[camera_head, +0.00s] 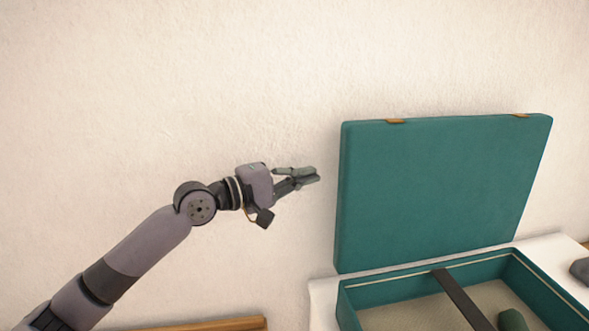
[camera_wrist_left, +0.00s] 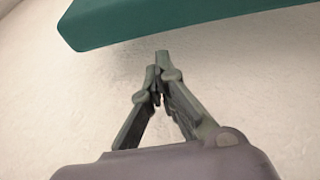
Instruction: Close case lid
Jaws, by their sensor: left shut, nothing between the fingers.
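The teal case stands open in the head view, with its lid (camera_head: 440,195) raised upright near the wall. The case's lower part (camera_head: 393,293) lies at the bottom right, with a dark strap across it and a dark green object inside. My left gripper (camera_head: 317,176) is shut and empty, just left of the lid's left edge and apart from it in that view. In the left wrist view the shut fingers (camera_wrist_left: 160,68) point toward the lid's edge (camera_wrist_left: 150,22), with wall showing behind. My right gripper is not in view.
The case rests on a white surface (camera_head: 322,295). A dark grey object (camera_head: 580,269) lies at the right edge. A wooden edge (camera_head: 215,324) shows at the bottom left. The pale wall (camera_head: 200,80) is close behind the lid.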

